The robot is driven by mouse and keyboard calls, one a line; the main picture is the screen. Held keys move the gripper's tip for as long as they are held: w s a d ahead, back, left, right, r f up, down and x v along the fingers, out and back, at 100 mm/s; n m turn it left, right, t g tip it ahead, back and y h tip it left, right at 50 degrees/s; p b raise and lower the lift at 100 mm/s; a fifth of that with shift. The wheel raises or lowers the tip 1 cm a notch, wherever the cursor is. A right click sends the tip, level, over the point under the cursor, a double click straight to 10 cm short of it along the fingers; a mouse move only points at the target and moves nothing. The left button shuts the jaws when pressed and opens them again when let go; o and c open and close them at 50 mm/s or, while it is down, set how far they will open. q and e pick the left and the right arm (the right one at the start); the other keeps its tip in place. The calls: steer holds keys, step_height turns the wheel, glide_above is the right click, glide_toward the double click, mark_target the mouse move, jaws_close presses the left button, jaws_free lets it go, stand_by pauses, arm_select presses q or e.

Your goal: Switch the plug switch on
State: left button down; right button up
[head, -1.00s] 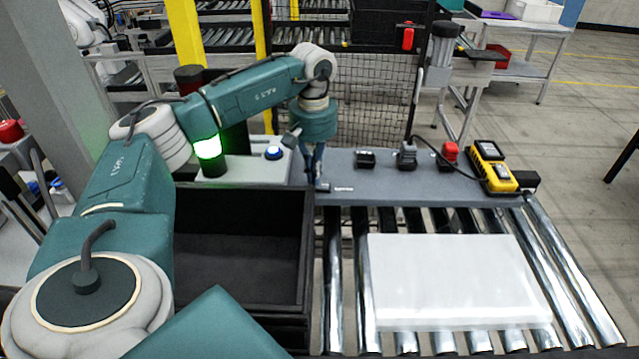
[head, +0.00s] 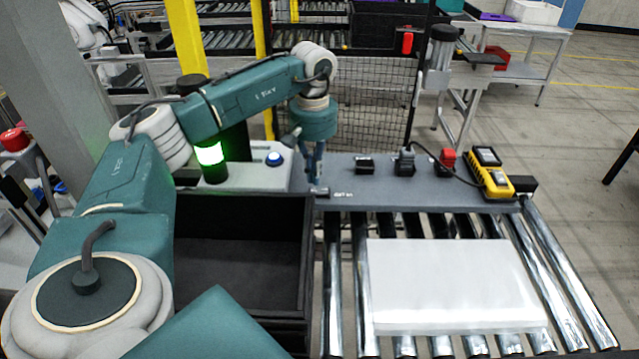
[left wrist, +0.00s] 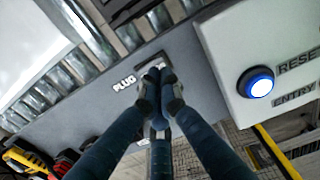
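The plug switch (left wrist: 154,62) is a small dark part beside the white "PLUG" label (left wrist: 123,84) on the grey panel (left wrist: 207,104). In the left wrist view, my left gripper (left wrist: 158,78) has its blue fingertips close together, right at the switch and partly covering it. I cannot tell whether they touch it, or which way the switch is set. In the head view, my left gripper (head: 316,182) points down at the left end of the grey panel (head: 420,192). My right gripper is not in view.
A white box with a blue button (head: 274,159) and a green-lit lamp (head: 210,155) stand left of the panel. A black crate (head: 240,205) and rollers lie in front.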

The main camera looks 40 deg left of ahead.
mark_target(315, 191)
arm_select(q)
steer(key=shift+r+p, duration=1.5)
steer(key=shift+r, duration=0.6)
